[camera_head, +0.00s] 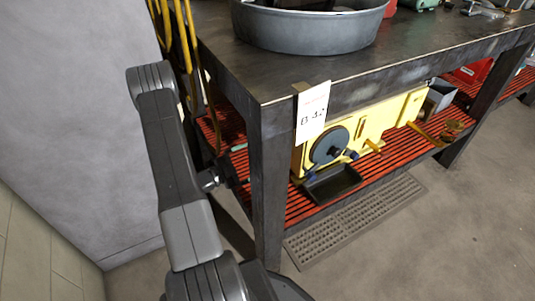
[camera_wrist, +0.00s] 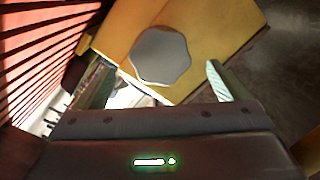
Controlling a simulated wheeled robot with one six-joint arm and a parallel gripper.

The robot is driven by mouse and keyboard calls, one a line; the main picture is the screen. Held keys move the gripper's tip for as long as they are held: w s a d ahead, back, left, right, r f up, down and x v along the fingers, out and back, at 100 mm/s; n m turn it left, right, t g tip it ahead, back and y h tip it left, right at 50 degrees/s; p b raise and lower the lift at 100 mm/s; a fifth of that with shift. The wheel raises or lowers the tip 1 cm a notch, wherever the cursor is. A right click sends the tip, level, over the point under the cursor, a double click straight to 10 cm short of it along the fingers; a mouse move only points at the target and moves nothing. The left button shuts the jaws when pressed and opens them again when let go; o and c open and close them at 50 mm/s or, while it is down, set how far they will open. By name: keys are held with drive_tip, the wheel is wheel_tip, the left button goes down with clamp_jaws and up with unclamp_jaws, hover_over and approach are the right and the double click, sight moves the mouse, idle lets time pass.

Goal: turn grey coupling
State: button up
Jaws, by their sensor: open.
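The grey coupling (camera_wrist: 161,56) is a flat, lobed knob on the end face of a yellow motor housing (camera_wrist: 215,28) in the wrist view. My gripper (camera_wrist: 156,72) is open, with one finger on each side of the coupling in the picture. The fingers do not visibly touch it, and I cannot tell how far past the tips it lies. In the head view the yellow motor (camera_head: 375,122) sits on the lower shelf, and the table leg hides its left end and the coupling. My gripper (camera_head: 232,176) is partly hidden beside that leg.
The dark bench leg (camera_head: 268,200) stands close to my arm. A paper tag (camera_head: 312,110) hangs on the bench corner. A black wheel (camera_head: 329,146) and black tray (camera_head: 332,183) are at the motor's front. Red slats (camera_head: 380,178) form the shelf; yellow cables (camera_head: 187,50) hang nearby.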

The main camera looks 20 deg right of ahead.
drive_tip(key=d, duration=0.5)
drive_tip(key=w+d+b, duration=0.1)
drive_tip(key=d, duration=0.2)
drive_tip(key=shift+d, duration=0.2)
drive_tip(key=c, duration=1)
